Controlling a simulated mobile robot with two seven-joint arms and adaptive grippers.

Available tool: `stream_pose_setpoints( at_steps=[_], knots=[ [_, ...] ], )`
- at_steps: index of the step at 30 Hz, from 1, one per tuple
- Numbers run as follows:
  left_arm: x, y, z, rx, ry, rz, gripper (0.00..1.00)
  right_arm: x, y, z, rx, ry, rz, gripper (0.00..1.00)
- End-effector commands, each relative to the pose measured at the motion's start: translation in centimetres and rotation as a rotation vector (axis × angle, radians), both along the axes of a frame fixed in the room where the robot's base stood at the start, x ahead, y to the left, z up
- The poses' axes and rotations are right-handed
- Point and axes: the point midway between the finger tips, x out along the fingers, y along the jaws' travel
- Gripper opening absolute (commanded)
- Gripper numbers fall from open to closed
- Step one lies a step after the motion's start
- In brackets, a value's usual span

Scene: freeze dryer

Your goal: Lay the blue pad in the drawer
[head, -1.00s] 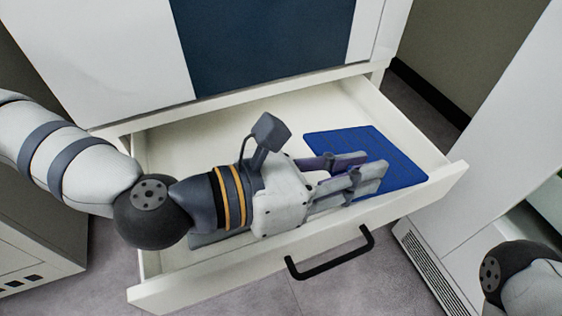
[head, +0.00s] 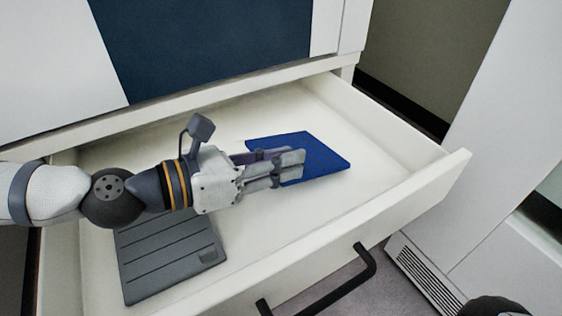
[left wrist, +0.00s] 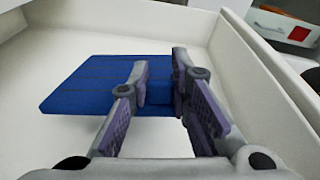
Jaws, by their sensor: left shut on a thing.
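The blue pad (head: 322,156) is a flat, dark blue rectangle inside the outline of the open white drawer (head: 408,195). It is roughly level and close to the drawer floor. I cannot tell whether it touches the floor. My left gripper (head: 290,166) reaches in from the left and is shut on the pad's near edge. In the left wrist view the pad (left wrist: 85,85) extends beyond and left of the fingers (left wrist: 160,78), which hide part of that edge. My right gripper is out of view.
A dark grey grooved slab (head: 160,262) lies in the drawer's left front part, below my left arm. The black drawer handle (head: 330,290) is on the front. The cabinet with a dark blue panel (head: 205,45) rises behind. Bare drawer floor surrounds the pad.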

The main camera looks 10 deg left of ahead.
Motion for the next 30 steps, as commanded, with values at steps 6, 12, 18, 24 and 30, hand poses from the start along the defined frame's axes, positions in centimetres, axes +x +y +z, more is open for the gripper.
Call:
stream_pose_setpoints(
  at_steps=[6,12,18,24,30],
  knots=[
    [0.0,0.0,-0.5,-0.001,0.001,-0.001,0.0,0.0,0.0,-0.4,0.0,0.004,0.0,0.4],
    [0.0,0.0,-0.3,0.0,0.0,0.0,0.38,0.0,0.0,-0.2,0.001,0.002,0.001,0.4],
    [0.0,0.0,-0.3,0.0,0.0,0.0,0.38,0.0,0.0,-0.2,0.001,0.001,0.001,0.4],
    [-0.3,0.5,0.3,0.0,-0.001,0.002,0.38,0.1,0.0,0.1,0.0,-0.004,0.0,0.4],
    [-3.2,4.9,1.1,-0.001,0.002,0.008,0.38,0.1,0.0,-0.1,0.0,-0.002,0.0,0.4]
  ],
)
